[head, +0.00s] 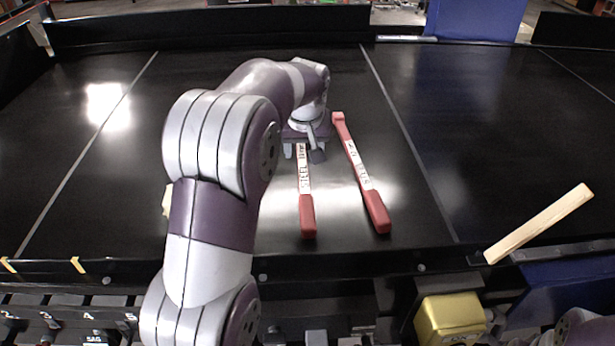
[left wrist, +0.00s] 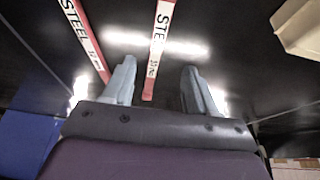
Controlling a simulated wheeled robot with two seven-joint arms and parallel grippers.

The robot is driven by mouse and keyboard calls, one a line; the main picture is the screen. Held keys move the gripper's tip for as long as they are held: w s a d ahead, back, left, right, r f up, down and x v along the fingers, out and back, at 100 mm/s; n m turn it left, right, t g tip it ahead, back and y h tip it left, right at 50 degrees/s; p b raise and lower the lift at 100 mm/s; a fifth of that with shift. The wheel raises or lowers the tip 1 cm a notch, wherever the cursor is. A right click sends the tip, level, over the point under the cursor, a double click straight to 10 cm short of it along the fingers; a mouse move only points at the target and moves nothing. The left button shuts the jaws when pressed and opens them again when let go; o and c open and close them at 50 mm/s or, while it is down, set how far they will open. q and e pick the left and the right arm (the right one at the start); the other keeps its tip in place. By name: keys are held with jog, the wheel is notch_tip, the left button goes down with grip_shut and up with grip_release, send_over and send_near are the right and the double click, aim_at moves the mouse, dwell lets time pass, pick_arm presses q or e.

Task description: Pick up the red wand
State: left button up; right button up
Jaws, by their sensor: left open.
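Two red wands with white labels lettered STEEL lie side by side on the black conveyor. The left wand (head: 305,190) has its far end hidden under my left gripper (head: 303,152); it also shows in the left wrist view (left wrist: 158,45). The right wand (head: 360,172) lies slanted and apart from the gripper; it shows at the upper left of the left wrist view (left wrist: 86,38). My left gripper is open, its fingers on either side of the left wand's end in the left wrist view (left wrist: 157,75). Contact cannot be told. My right gripper is out of view.
A pale wooden bar (head: 540,222) juts over the conveyor's front edge at right. A yellow box (head: 450,318) stands below that edge. A beige block shows at the left wrist view's upper right (left wrist: 302,25).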

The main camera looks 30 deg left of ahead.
aim_at(303, 174)
pick_arm(q)
jog(key=p+x, duration=0.1)
jog(key=x, duration=0.2)
jog(key=shift+s+d+f+p, duration=0.1)
jog(key=shift+s+f+p, duration=0.1)
jog(key=shift+p, duration=0.15)
jog(key=w+f, duration=0.2)
jog(key=f, duration=0.1)
jog(key=shift+w+a+p, duration=0.2)
jog(key=shift+a+p, duration=0.2)
jog(key=p+x, duration=0.3)
jog(key=shift+s+a+f, duration=0.1)
jog(key=shift+a+f, duration=0.15)
jog(key=shift+f, duration=0.45)
jog(key=shift+w+a+f, duration=0.1)
jog(key=shift+w+f, duration=0.15)
jog(key=shift+f, duration=0.05)
jog(key=shift+w, duration=0.1)
jog(key=shift+c, duration=0.9)
jog(key=c, duration=0.6)
grip_shut()
jog(key=shift+r, duration=0.1)
